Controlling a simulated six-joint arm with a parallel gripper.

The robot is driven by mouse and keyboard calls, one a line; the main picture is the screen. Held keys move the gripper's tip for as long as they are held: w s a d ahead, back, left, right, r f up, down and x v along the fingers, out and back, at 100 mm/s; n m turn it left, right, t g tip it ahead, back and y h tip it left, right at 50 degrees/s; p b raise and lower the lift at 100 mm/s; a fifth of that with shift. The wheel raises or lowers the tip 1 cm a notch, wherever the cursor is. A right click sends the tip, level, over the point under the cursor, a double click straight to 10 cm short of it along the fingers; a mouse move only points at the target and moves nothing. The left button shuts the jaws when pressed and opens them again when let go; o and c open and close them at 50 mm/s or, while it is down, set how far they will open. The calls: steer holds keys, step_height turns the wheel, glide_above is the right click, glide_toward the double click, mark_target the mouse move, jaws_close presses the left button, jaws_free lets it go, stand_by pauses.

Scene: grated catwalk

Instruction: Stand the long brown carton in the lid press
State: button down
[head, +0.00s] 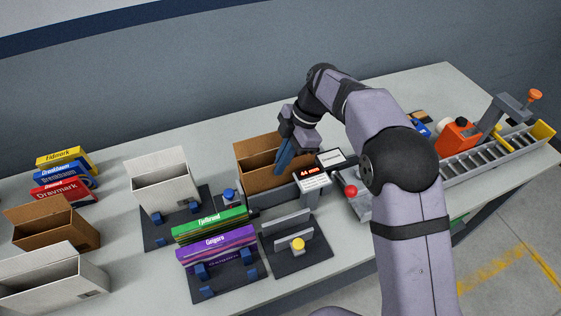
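A long brown carton (256,176), open at the top, stands upright at the back middle of the table, behind a low grey rail. My gripper (284,160) points down at the carton's right end, its blue fingers overlapping the carton in this view. The fingers' gap is hidden, so I cannot tell whether they grip a carton wall.
A shorter brown carton (62,232) and white cartons (162,185) stand at left. Green (209,224) and purple boxes (216,250) stand in front. A display reading 44 mm (312,180) and a red knob (351,190) are right of the carton. A ribbed grey channel (480,160) lies at right.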

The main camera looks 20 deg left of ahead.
steer(key=shift+f+b, duration=0.75)
steer(key=shift+f, duration=0.45)
steer(key=c, duration=1.6)
jaws_free()
steer(key=shift+o, duration=0.2)
steer(key=shift+r, duration=0.1)
steer(key=shift+r+p, duration=2.8)
steer(key=shift+r, duration=1.15)
